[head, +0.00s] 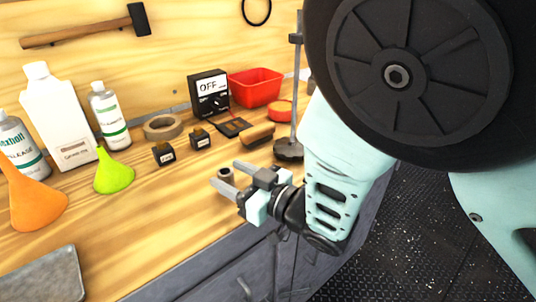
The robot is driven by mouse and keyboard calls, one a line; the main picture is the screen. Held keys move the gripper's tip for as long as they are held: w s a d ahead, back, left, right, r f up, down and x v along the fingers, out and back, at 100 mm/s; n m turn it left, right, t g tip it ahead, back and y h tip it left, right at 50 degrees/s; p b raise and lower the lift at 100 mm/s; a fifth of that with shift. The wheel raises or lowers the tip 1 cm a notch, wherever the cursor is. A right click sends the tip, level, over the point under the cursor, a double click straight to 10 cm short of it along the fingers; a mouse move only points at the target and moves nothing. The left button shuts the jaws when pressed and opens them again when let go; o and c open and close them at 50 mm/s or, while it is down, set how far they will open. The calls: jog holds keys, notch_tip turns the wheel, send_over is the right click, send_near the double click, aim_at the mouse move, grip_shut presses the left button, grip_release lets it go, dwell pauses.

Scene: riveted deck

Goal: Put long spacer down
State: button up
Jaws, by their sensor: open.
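A small grey cylinder with a dark top (224,173), which looks like the long spacer, stands on the wooden bench top. My gripper (228,175) reaches in from the right, low over the bench near its front edge. Its two fingers are apart, and the small cylinder shows between their tips. I cannot tell whether either finger touches it. The cylinder appears upright, and its lower part is hard to make out.
Two small black boxes (164,154) (201,139), a tape roll (162,127) and a wooden-backed brush (258,136) lie behind. A clamp stand (289,150) is close on the right. Funnels (114,176) and bottles stand left. A metal tray (45,277) lies front left. Bare wood separates it from my gripper.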

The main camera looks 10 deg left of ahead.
jog(key=s+d+f+m+g+h+b, duration=0.1)
jog(key=s+d+m+h, duration=0.1)
jog(key=d+h, duration=0.5)
jog(key=s+d+f+m+h+b, duration=0.1)
jog(key=s+d+f+m+h, duration=0.15)
jog(key=d, duration=0.85)
jog(key=s+d+r+g+h, duration=0.2)
jog(key=s+d+g+h, duration=0.1)
jog(key=s+d, duration=0.2)
jog(key=s+d+r+g+h, duration=0.2)
jog(key=s+d, duration=0.3)
jog(key=s, duration=0.4)
jog(key=shift+d+r+m+g+h, duration=0.2)
jog(key=shift+r+m+g+h, duration=0.15)
jog(key=shift+g+h, duration=0.4)
jog(key=shift+p, duration=0.3)
notch_tip(320, 180, up, 11)
jog(key=p, duration=1.1)
